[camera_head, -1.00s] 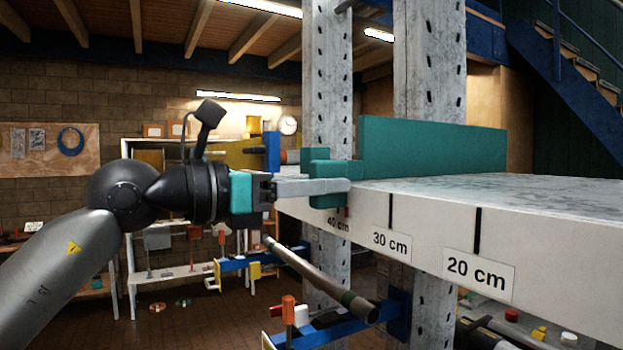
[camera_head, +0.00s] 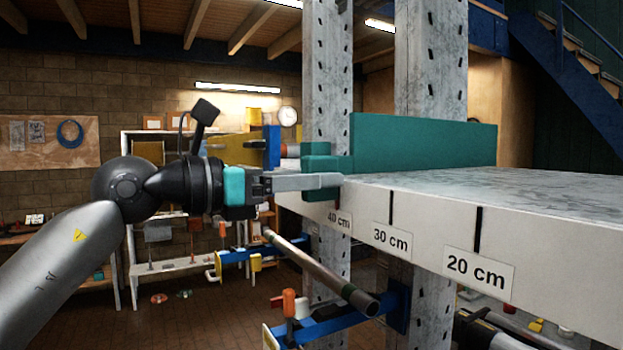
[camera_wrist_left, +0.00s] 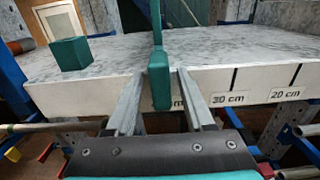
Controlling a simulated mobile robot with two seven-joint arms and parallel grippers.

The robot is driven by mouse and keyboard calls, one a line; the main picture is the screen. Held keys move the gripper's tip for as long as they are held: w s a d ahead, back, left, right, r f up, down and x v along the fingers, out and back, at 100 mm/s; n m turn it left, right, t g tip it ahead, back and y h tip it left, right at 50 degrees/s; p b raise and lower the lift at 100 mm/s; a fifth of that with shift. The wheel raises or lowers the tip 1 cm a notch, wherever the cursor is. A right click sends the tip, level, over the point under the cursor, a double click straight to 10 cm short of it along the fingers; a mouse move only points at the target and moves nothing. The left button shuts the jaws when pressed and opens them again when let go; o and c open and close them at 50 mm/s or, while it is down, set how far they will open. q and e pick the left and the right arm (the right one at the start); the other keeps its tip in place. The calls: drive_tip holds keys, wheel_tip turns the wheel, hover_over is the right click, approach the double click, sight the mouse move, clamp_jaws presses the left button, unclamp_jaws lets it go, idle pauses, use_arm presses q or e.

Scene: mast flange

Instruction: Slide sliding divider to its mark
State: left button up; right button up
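The teal sliding divider (camera_head: 425,141) stands upright across the grey shelf board (camera_head: 545,205). Its front tab hangs over the pale front edge by the 40 cm label (camera_head: 339,221). In the left wrist view, the tab (camera_wrist_left: 160,82) stands between the two fingers and hides part of that label. My left gripper (camera_head: 318,182) reaches in from the left at the tab, its fingers (camera_wrist_left: 162,85) on either side. Gaps show beside the tab, so the gripper looks open around it; contact with either finger is unclear. My right gripper is not in view.
The 30 cm (camera_head: 392,238) and 20 cm (camera_head: 476,271) labels lie to the right along the edge. A teal block (camera_wrist_left: 70,53) stands on the board left of the divider. Grey uprights (camera_head: 428,70) rise behind. A pipe (camera_head: 325,275) sticks out below the board.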

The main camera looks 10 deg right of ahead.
use_arm(q)
drive_tip(key=b+v, duration=0.3)
drive_tip(key=v, duration=0.4)
idle(0.7)
